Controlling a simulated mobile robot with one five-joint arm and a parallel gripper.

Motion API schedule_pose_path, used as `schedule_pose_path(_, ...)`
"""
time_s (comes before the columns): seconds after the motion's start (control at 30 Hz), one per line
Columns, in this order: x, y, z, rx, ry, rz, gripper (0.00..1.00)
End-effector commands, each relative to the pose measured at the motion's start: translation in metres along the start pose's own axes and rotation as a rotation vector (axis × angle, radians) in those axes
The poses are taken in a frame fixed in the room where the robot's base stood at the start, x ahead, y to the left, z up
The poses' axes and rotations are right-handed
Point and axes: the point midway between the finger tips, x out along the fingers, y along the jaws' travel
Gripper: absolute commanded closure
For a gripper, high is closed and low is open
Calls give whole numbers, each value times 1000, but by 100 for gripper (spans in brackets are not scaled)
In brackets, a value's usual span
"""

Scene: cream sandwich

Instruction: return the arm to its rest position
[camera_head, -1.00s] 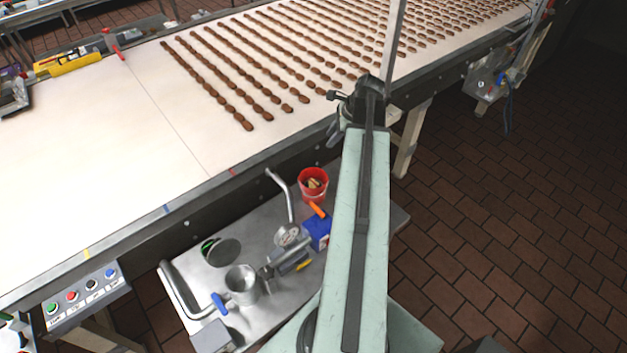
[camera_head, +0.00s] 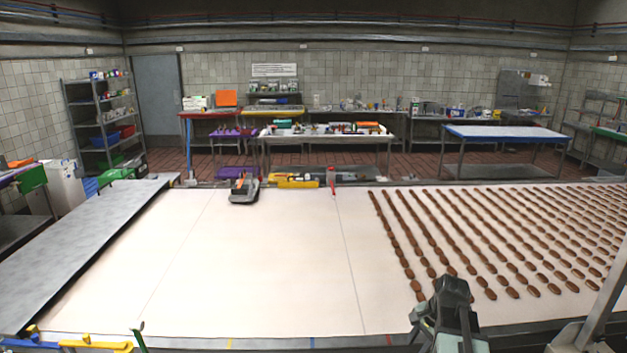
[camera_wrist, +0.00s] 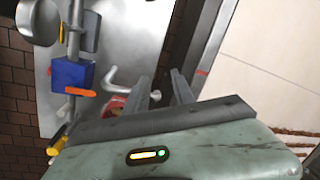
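My gripper (camera_wrist: 162,84) shows in the wrist view with its two dark fingers apart and nothing between them. It is above the gap between a steel side table (camera_wrist: 125,50) and the edge of the white conveyor belt (camera_wrist: 268,55). In the head view, part of my arm (camera_head: 450,318) shows at the bottom right, in front of the belt. My gripper cannot be made out there.
The belt (camera_head: 250,260) carries rows of brown pieces (camera_head: 500,240) at the right; its left part is bare. A grey tool (camera_head: 244,189) lies at its far edge. In the wrist view, a blue block (camera_wrist: 72,75) and red container (camera_wrist: 116,104) are near the side table.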

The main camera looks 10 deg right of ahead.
Motion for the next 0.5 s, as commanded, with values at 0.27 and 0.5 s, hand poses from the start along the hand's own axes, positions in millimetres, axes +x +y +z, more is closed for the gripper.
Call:
schedule_pose_path(0.27,27,-67,140,-768,-10,125,70)
schedule_pose_path(0.5,63,-77,207,-1162,-25,192,70)
